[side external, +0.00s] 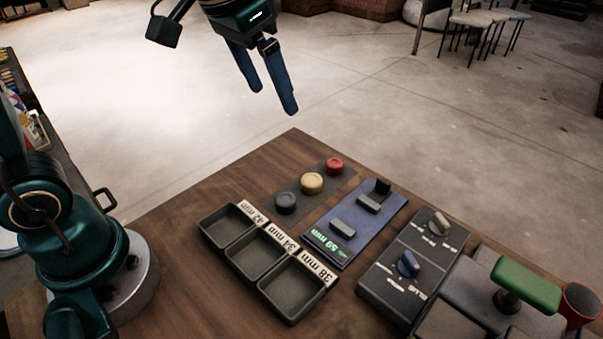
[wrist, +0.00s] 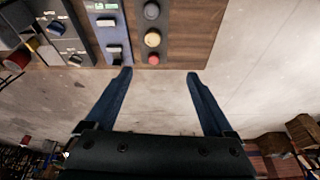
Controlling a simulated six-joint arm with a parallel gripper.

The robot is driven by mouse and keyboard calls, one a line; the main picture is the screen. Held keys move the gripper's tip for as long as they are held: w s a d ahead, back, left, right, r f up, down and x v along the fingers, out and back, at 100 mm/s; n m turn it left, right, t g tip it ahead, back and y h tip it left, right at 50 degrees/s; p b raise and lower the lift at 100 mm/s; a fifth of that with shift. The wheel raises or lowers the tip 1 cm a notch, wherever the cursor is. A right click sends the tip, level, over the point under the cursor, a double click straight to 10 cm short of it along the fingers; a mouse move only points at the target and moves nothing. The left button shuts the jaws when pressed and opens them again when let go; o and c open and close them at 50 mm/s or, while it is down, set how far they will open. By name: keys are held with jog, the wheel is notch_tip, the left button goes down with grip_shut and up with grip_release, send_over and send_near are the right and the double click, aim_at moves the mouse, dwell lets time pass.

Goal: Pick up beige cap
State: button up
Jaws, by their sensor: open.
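The beige cap (side external: 312,183) sits in the middle of a row of three caps on a dark mat (side external: 341,184), between a dark grey cap (side external: 286,203) and a red cap (side external: 334,165). In the wrist view the beige cap (wrist: 153,39) is near the top, beyond my fingertips. My gripper (side external: 268,108) is open and empty, raised high beyond the table's far edge, apart from the caps. Its two blue fingers also show spread apart in the wrist view (wrist: 160,75).
Three dark trays (side external: 229,227) labelled 42 mm, 34 mm and 38 mm stand left of the caps. A blue measuring device (side external: 372,223) reads 59 mm. A knob panel (side external: 385,287) and a green-handled press (side external: 527,284) stand at right. Bare wood (side external: 220,185) lies at left.

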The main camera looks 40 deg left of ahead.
jog(key=g, duration=0.2)
send_over(311, 179)
notch_tip(311, 179, down, 8)
notch_tip(311, 179, down, 10)
jog(key=shift+f+m+g, duration=0.15)
jog(key=shift+m+g, duration=0.25)
jog(key=shift+g, duration=0.6)
jog(key=shift+f, duration=0.8)
grip_shut()
